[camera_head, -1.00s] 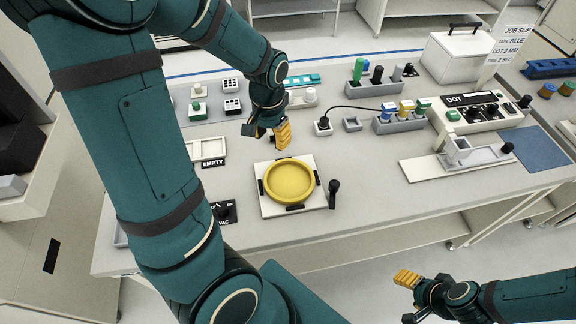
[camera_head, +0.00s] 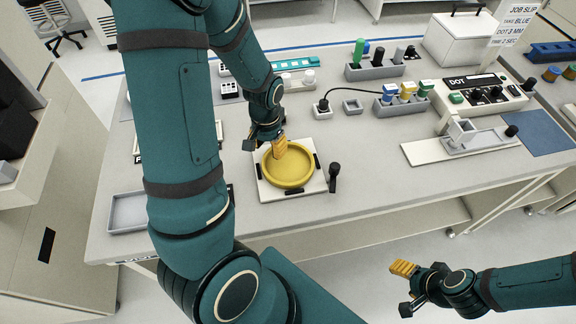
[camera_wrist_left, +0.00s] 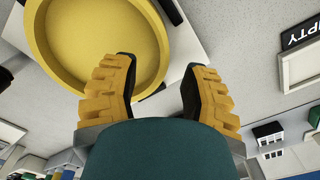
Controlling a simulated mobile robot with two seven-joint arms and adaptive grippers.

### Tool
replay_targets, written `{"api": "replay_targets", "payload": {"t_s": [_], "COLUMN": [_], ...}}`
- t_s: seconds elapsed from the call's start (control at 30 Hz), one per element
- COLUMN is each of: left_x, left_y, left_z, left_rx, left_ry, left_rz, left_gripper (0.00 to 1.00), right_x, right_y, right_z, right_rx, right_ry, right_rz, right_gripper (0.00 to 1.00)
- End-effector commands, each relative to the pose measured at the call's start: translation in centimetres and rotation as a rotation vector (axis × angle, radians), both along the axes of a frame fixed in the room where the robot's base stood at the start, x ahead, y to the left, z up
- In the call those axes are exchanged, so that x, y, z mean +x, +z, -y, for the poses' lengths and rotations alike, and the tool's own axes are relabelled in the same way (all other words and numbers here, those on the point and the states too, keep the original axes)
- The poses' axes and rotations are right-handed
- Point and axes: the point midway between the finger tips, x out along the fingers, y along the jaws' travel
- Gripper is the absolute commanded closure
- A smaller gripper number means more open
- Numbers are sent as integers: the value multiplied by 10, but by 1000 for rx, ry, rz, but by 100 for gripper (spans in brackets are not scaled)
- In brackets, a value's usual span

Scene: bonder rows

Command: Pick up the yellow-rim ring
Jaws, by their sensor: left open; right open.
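The yellow-rim ring (camera_head: 289,183) is a round yellow piece with a raised rim, seated on a white square plate (camera_head: 265,189) with dark clamps at its edges. It also fills the upper left of the left wrist view (camera_wrist_left: 100,45). My left gripper (camera_head: 265,148) is at the ring's far left rim, its yellow fingers overlapping it in the head view. My right gripper (camera_head: 400,285) is open and empty, off the table's front edge.
A black-knobbed lever (camera_head: 335,171) stands right of the plate. A grey tray (camera_head: 128,212) lies at the left. Bottle holders (camera_head: 402,118), a DOT control box (camera_head: 478,100) and a slide fixture (camera_head: 465,145) stand at the right. The front middle of the table is clear.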

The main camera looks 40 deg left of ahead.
Motion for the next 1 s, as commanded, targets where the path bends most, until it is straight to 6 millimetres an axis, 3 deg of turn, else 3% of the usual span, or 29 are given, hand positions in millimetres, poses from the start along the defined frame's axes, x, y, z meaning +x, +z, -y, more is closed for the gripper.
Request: {"api": "replay_targets", "payload": {"t_s": [0.03,0.2,0.47,0.57,0.6,1.0], "left_x": [-2,-1,-1,-1,-1,-1], "left_y": [-10,-25,-26,-26,-26,-26], "left_z": [-1,-1,-1,0,-1,0], "left_rx": [0,0,0,0,0,0], "left_ry": [2,1,0,0,0,0], "left_rz": [-4,-1,0,0,0,0], "left_gripper": [55,55,55,84,98,100], "right_x": [-1,-2,-2,-2,-2,-2], "right_y": [-4,-8,-7,-7,-7,-7], "right_z": [0,0,0,0,0,0], "right_rx": [0,1,2,2,2,2], "right_ry": [2,4,4,4,4,4], "right_rz": [-2,-5,-6,-6,-6,-6], "right_gripper": [42,42,42,42,42,42]}}
